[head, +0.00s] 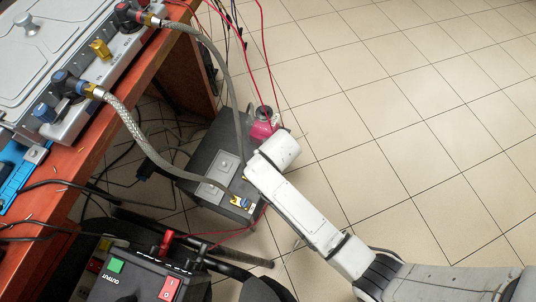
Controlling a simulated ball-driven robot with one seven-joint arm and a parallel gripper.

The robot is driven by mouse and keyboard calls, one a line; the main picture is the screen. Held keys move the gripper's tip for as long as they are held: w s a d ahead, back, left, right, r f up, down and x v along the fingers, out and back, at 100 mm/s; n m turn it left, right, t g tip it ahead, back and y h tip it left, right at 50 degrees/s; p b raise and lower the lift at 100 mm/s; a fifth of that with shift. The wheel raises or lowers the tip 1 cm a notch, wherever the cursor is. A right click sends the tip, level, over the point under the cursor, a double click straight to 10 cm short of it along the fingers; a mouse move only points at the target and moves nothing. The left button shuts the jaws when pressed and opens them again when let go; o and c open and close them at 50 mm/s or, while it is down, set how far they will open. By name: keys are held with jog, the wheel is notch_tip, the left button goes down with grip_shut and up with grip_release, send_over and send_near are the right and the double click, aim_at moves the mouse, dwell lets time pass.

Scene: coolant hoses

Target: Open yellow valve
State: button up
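A yellow knob (100,49), which looks like the yellow valve, stands on the grey metal unit on the orange-red bench at upper left. Whether it is open or shut cannot be told. A small yellow and blue fitting (242,203) is on the black box (212,150) on the floor. My white arm reaches in from the lower right, and its end is over the right side of that box, well away from the yellow knob. My gripper's fingers do not show; the arm's end hides that area.
Two braided hoses (128,122) run from the grey unit (45,55) down to the black box. A blue knob (44,112) is nearby. A pink vessel (263,127) and red wires are by the box. A black power unit (130,275) is at lower left. Tiled floor at right is clear.

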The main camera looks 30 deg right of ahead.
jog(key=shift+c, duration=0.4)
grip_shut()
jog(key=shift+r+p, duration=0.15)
jog(key=shift+p, duration=0.3)
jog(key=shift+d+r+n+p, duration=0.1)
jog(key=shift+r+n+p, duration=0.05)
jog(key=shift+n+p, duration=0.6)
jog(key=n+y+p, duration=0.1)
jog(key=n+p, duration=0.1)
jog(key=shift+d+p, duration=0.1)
jog(key=shift+p, duration=0.25)
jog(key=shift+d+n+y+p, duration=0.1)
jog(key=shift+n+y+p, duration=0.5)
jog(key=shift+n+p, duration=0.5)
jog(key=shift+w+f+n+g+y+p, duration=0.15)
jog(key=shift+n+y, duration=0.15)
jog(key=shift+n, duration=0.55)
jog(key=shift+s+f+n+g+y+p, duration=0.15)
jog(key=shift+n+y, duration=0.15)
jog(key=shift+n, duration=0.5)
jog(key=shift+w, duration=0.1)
